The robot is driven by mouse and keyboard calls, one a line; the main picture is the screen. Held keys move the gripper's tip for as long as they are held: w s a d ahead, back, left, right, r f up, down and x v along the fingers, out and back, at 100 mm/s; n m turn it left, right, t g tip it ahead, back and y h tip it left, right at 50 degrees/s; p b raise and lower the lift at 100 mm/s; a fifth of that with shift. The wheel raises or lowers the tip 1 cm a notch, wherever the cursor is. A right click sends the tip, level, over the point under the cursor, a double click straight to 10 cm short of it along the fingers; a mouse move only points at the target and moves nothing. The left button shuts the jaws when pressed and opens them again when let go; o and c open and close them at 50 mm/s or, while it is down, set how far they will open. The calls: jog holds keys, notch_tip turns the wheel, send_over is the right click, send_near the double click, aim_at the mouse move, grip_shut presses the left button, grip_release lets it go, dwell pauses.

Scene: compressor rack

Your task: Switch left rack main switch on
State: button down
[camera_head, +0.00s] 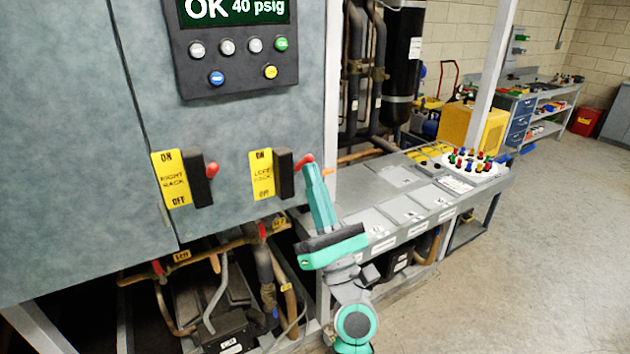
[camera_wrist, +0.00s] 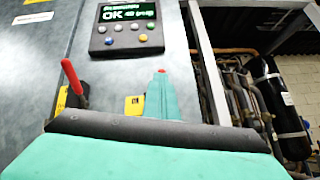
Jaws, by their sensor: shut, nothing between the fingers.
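The left rack main switch (camera_head: 284,174) is a dark block on the grey cabinet front, beside a yellow ON/OFF label (camera_head: 262,175). Its red handle (camera_head: 304,161) sticks out to the right, near mid-height of the block; I cannot tell its exact setting. My gripper (camera_head: 311,172) is shut and empty, its teal fingers pointing up with the tips at or just below the red handle. Contact is not clear. In the wrist view my gripper (camera_wrist: 161,84) covers most of this switch; a red tip (camera_wrist: 161,71) shows just above the fingers, and part of a yellow label (camera_wrist: 134,105) shows to their left.
The right rack switch (camera_head: 197,179) with its red handle (camera_wrist: 74,78) is to the left. A control panel (camera_head: 237,45) reading OK 40 psig is above. Pipes and valves (camera_head: 262,230) lie below the cabinet. A grey bench (camera_head: 360,190) is right of my gripper; open floor is farther right.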

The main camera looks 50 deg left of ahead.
jog(key=shift+s+d+r, duration=0.1)
jog(key=shift+d+r, duration=0.1)
jog(key=shift+d, duration=0.25)
jog(key=s+d+r, duration=0.1)
jog(key=s+d, duration=0.2)
jog(key=d, duration=0.7)
jog(key=shift+s+r, duration=0.15)
jog(key=shift+s, duration=0.05)
jog(key=s+d+f+m+t+h, duration=0.1)
jog(key=d+f+m+t+h, duration=0.75)
jog(key=f+m, duration=0.6)
jog(key=d+f+m+t+h, duration=0.7)
jog(key=d+f+m+h, duration=0.3)
jog(key=m, duration=0.8)
jog(key=s+d+f+m+g+h, duration=0.4)
jog(key=s+f+m, duration=0.3)
jog(key=s+f, duration=0.2)
jog(key=s+d+f+m+g+h, duration=0.3)
jog(key=s+d+f+m, duration=0.4)
jog(key=f, duration=0.4)
jog(key=s+m+h, duration=0.1)
jog(key=s, duration=0.1)
jog(key=shift+s+f+g, duration=0.35)
jog(key=shift+s, duration=0.05)
